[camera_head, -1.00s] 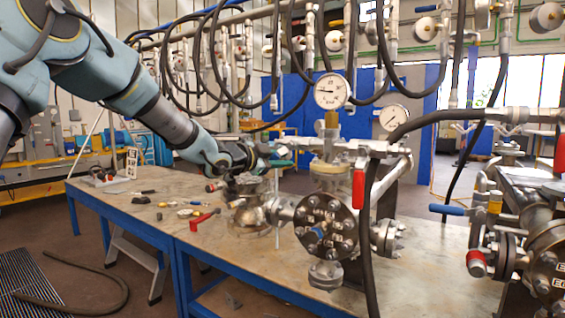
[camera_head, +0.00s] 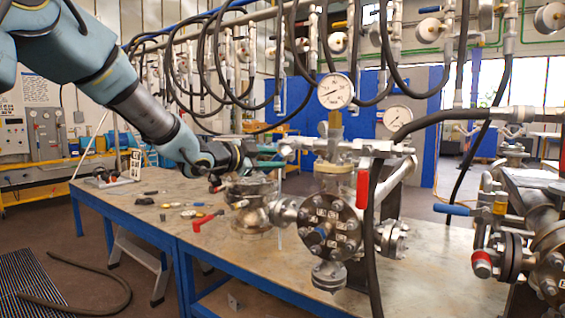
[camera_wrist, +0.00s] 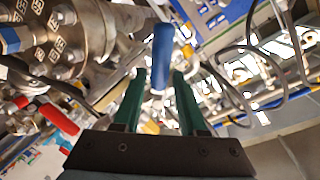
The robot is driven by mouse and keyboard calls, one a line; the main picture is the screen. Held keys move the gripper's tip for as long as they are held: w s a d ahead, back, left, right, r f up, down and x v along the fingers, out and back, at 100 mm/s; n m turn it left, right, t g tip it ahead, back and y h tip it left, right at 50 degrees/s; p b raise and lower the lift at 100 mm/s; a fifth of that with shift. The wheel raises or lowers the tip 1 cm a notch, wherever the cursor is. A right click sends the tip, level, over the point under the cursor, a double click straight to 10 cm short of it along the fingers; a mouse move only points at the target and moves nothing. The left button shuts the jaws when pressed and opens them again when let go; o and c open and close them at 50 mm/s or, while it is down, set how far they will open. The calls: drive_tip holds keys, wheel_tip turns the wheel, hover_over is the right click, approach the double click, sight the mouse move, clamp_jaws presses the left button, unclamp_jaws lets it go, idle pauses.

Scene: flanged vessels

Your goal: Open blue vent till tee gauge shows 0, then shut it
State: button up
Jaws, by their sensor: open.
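The blue vent handle (camera_wrist: 162,58) stands in the wrist view between and just beyond my two green fingers. My gripper (camera_wrist: 158,78) is open around the line of the handle; I cannot tell whether either finger touches it. In the head view my gripper (camera_head: 272,155) is at the left side of the flanged vessel (camera_head: 330,228), and the vent handle is not clearly visible there. The tee gauge (camera_head: 335,91) is a white dial above the vessel on a brass fitting. Its needle points to the left side of the dial; the numbers are too small to read.
A second gauge (camera_head: 397,118) stands behind to the right. Small loose parts and a red-handled item (camera_head: 207,221) lie on the table (camera_head: 150,200). Hoses hang overhead.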

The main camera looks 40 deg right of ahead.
drive_tip(key=a, duration=0.5)
drive_tip(key=shift+s+a+r, duration=0.25)
drive_tip(key=shift+s+r, duration=0.05)
drive_tip(key=shift+r, duration=0.1)
